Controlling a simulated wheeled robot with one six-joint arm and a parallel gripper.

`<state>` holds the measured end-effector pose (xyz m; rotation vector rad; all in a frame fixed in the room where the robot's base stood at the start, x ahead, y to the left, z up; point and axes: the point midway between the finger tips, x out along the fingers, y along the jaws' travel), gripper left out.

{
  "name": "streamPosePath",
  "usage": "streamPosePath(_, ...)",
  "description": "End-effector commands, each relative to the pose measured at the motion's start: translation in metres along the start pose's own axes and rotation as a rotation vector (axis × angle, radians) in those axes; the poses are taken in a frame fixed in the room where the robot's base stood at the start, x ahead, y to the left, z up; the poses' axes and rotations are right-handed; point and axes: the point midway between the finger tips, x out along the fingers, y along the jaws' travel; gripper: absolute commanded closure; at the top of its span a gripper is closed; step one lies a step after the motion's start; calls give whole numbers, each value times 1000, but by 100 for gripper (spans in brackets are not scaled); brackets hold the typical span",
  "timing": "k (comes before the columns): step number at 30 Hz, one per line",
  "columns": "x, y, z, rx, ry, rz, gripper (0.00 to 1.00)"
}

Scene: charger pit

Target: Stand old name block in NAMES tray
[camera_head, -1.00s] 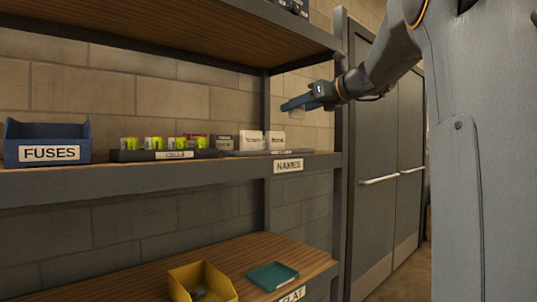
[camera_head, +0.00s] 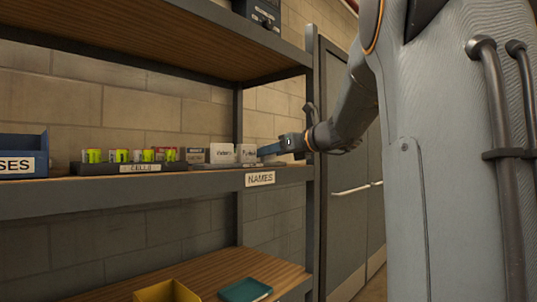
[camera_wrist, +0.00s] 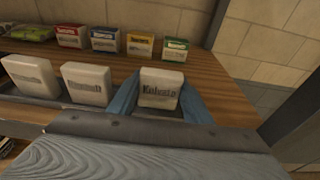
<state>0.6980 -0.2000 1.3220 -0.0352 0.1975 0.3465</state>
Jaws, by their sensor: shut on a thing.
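My gripper (camera_wrist: 160,103) is shut on a pale name block (camera_wrist: 161,88), with a blue finger on each side of it in the wrist view. The block is upright and its dark lettering faces the wrist camera. The NAMES tray (camera_wrist: 35,109) is a dark, low tray on the shelf. Two white name blocks stand upright in it, one at the far left (camera_wrist: 32,76) and one (camera_wrist: 87,83) beside the held block. The held block is at the right of this row. I cannot tell whether it touches the tray floor. In the head view my gripper (camera_head: 268,150) is low over the shelf's right end.
Several small boxes with coloured bands (camera_wrist: 105,39) stand behind the tray. The CELLS tray (camera_head: 110,168) with yellow-green cells and the blue FUSES bin (camera_head: 22,145) are to the left. A dark shelf post (camera_head: 309,150) stands close by my arm on the right.

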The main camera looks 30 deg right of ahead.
Motion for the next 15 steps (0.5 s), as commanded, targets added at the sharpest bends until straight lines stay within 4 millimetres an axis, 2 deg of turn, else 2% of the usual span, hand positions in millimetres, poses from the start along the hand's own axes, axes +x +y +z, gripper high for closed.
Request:
streamPosePath(6,1,0,-3,1,0,0,77)
streamPosePath(7,0,0,-2,1,0,0,52)
streamPosePath(9,0,0,-2,1,0,0,40)
streamPosePath(10,0,0,-2,1,0,0,36)
streamPosePath(15,0,0,-2,0,0,0,36)
